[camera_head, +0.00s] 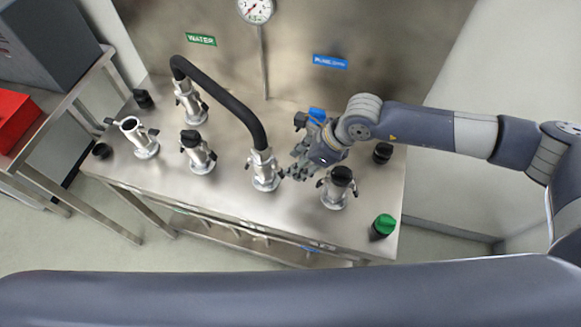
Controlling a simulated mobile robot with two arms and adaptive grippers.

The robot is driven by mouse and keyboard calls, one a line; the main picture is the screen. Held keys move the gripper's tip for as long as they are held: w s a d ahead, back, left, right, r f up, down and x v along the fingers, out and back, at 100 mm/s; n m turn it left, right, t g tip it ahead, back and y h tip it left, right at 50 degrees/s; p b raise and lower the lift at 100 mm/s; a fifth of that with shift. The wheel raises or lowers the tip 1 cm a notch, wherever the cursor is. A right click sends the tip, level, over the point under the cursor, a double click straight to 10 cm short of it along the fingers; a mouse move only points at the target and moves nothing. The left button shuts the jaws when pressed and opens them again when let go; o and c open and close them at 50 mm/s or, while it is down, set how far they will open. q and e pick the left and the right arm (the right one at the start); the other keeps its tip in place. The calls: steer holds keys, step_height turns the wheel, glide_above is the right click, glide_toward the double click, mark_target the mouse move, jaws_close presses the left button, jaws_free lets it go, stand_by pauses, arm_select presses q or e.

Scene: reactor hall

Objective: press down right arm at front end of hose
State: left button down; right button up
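The black hose (222,97) arches between two silver couplings on the steel table. Its back end sits on the back left coupling (190,104). Its front end sits on the front coupling (264,173), which has small dark lever arms on its sides. The right lever arm (281,174) of the front coupling is partly hard to make out beside my fingers. My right gripper (297,166) is just right of this coupling, with its fingers close to that lever arm. I cannot tell whether they touch or how far they are open. My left gripper is not in view.
An uncapped coupling (138,137) and a black-capped coupling (198,153) stand left. Another black-capped coupling (337,188) stands close to the right of my gripper. A green knob (383,226) is at the front right corner. A gauge (256,10) rises at the back.

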steer(key=v, duration=0.5)
steer(key=shift+a, duration=0.1)
